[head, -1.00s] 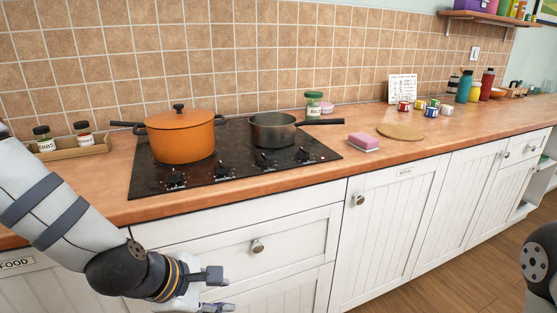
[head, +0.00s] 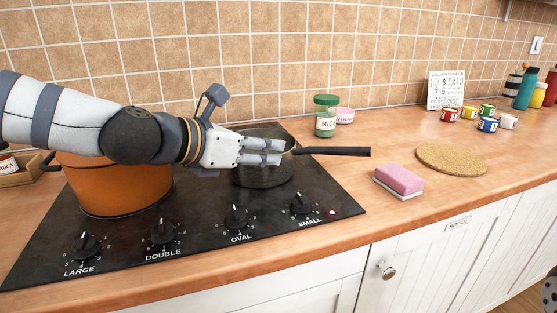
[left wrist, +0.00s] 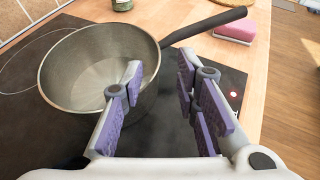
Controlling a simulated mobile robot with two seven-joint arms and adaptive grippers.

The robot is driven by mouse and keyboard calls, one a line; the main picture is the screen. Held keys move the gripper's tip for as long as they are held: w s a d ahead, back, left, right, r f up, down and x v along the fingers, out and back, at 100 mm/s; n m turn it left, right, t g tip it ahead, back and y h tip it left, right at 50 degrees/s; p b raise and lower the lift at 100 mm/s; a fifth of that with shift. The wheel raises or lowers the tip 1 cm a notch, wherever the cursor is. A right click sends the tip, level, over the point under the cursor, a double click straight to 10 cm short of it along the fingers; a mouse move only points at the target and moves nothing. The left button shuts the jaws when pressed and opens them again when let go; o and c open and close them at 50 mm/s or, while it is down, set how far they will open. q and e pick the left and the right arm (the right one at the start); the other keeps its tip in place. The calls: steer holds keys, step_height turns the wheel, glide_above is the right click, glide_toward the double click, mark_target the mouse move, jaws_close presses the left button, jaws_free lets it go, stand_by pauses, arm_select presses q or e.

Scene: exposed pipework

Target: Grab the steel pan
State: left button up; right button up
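The steel pan (head: 262,176) sits on the right part of the black hob, its dark handle (head: 335,151) pointing right over the counter. My left gripper (head: 279,152) reaches in from the left at the pan's rim, hiding part of it. In the left wrist view the pan (left wrist: 75,72) lies at the left and its handle (left wrist: 208,24) runs up to the right. There my left gripper (left wrist: 160,68) is open, one finger overlapping the pan's inside and the other outside its near right wall. I cannot tell whether they touch. My right gripper is not in view.
An orange pot (head: 115,185) stands left on the hob, under my left arm. A rice jar (head: 326,116) is behind the pan handle. A pink sponge (head: 399,180) and a round cork mat (head: 451,158) lie to the right. Knobs line the hob's front.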

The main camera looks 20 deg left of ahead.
mark_target(287, 152)
arm_select(q)
steer(key=b+x, duration=0.1)
steer(key=x, duration=0.4)
steer(key=shift+w+f, duration=0.3)
steer(key=shift+f, duration=0.05)
steer(key=shift+w+d, duration=0.2)
steer(key=shift+w, duration=0.1)
steer(key=shift+r, duration=0.15)
jaws_close()
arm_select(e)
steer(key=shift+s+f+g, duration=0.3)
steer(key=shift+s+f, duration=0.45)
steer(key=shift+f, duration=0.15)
